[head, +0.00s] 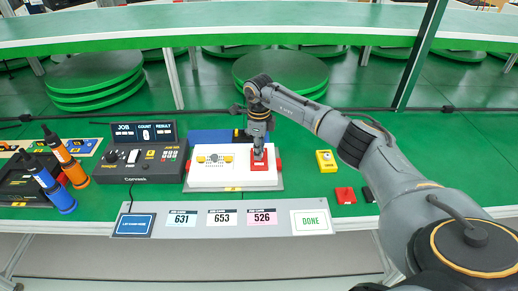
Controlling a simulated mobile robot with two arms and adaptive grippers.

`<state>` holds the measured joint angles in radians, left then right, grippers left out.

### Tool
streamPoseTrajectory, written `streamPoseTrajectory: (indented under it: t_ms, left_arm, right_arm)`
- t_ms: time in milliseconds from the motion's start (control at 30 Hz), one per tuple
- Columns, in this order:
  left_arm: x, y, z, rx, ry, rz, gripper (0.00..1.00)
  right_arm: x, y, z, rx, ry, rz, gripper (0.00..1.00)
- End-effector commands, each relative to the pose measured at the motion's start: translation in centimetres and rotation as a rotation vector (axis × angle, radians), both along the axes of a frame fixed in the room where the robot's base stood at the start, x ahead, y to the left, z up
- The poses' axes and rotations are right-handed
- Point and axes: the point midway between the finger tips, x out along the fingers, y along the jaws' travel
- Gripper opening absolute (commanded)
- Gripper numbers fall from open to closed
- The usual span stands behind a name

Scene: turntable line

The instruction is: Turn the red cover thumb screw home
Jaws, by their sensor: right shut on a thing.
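A white box (207,180) lies on a grey plate on the green bench, left of the picture's middle. A red cover (246,181) sits on the right part of its top. My right gripper (259,155) points down over this cover and is shut on the red cover thumb screw. The fingers and wrist hide most of the screw, so how deep it sits cannot be told. My left gripper is not in view.
A dark control console (142,160) stands left of the box. Orange and blue cylinders (65,160) stand further left. A yellow block (326,160) and a red block (345,195) lie to the right. A card strip (190,222) runs along the front edge.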

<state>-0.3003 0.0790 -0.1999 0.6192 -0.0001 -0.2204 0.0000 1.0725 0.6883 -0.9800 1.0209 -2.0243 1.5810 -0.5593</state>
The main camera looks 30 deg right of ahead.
Motion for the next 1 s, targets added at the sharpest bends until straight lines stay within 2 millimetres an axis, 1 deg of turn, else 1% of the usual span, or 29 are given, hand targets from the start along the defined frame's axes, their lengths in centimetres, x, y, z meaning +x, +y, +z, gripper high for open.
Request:
streamPoseTrajectory:
  t_ms: [567, 1000]
  left_arm:
    - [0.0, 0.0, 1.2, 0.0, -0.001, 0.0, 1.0]
    - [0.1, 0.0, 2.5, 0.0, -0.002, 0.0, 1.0]
  right_arm:
    - [0.1, -0.1, 0.3, -0.002, -0.003, -0.55, 0.0]
    - [0.1, -0.1, 0.4, -0.001, -0.004, -0.967, 0.0]
